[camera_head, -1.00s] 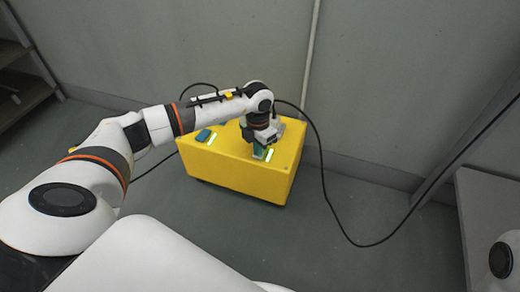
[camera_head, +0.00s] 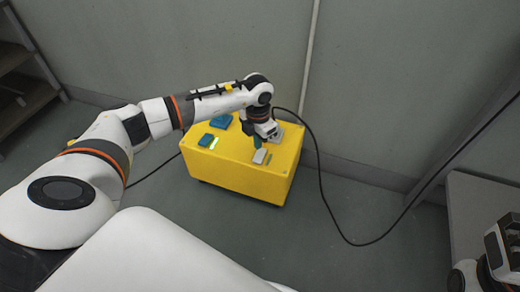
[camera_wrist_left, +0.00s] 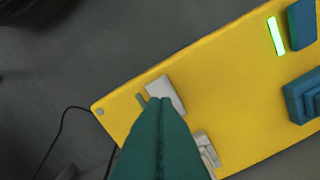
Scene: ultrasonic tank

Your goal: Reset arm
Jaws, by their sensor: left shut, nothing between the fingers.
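My left gripper (camera_head: 258,141) is over the right part of the yellow box (camera_head: 240,178). Its green fingers (camera_wrist_left: 160,125) are shut with nothing between them. The fingertips are close to a white rocker switch (camera_head: 260,156), which also shows in the left wrist view (camera_wrist_left: 167,94); whether they touch it I cannot tell. The indicator strip (camera_head: 268,158) beside that switch is unlit. A blue switch (camera_head: 206,140) on the left has a lit green strip (camera_head: 214,143) beside it. My right gripper's fingers do not show.
A blue block (camera_head: 221,121) and a light grey fitting (camera_head: 277,133) sit on the box top. A black cable (camera_head: 325,190) hangs at the right. Walls stand behind, a shelf (camera_head: 25,85) at left, a grey surface (camera_head: 485,205) at right. Floor in front is clear.

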